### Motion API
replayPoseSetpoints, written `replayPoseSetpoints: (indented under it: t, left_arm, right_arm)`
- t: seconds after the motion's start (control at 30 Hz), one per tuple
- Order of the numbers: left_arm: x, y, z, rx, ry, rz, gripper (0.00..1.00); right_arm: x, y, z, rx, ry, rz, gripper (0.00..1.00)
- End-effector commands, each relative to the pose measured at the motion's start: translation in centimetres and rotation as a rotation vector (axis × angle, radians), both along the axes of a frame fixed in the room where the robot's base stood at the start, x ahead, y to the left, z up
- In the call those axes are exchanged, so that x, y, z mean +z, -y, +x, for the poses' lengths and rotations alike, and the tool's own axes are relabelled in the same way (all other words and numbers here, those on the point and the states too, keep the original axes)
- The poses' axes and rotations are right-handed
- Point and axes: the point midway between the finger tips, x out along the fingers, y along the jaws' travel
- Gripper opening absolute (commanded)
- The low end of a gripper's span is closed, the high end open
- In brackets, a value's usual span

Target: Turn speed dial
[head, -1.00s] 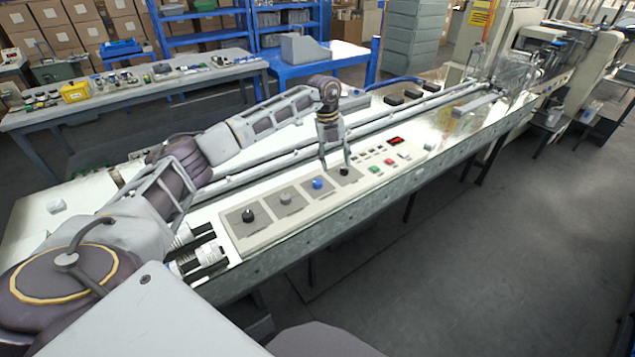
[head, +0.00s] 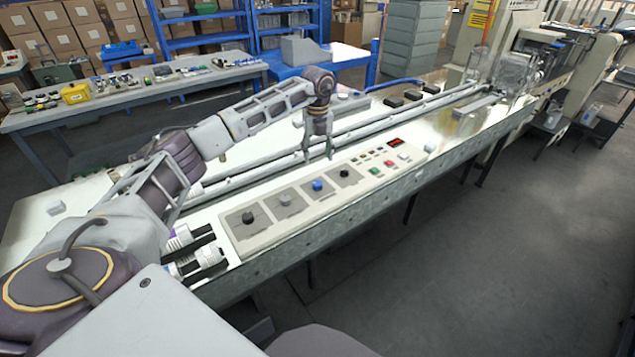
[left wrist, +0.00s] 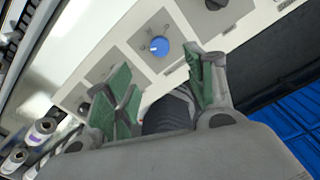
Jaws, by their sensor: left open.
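A row of dials sits on the control panel (head: 270,235) in the head view: a black dial (head: 248,217), a grey dial (head: 285,198), a blue dial (head: 318,185) and another black dial (head: 344,173). Their labels are too small to read, so I cannot tell which is the speed dial. My left gripper (head: 318,155) is open and empty, behind and above the blue dial and apart from the dials. In the left wrist view, the blue dial (left wrist: 159,46) with a white mark shows beyond the spread green-padded fingers (left wrist: 160,72). My right gripper is not in view.
Green and red buttons (head: 389,163) and a small red display (head: 395,141) lie right of the dials. Long rails (head: 400,108) run behind the panel. The floor in front is clear.

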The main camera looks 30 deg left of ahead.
Motion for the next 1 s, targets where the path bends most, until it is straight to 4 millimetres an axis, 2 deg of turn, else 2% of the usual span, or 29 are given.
replayPoseSetpoints:
  t: [0.3, 0.7, 1.0]
  left_arm:
    - [-4.0, 0.0, -0.1, 0.000, -0.003, 0.000, 0.55]
    - [-9.2, 0.0, -0.1, 0.000, -0.003, 0.000, 0.55]
    - [-12.0, 0.0, -0.1, 0.000, -0.001, 0.000, 0.55]
  right_arm:
    - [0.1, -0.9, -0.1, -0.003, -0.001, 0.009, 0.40]
    - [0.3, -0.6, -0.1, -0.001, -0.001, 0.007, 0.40]
    - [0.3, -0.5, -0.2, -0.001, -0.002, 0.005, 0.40]
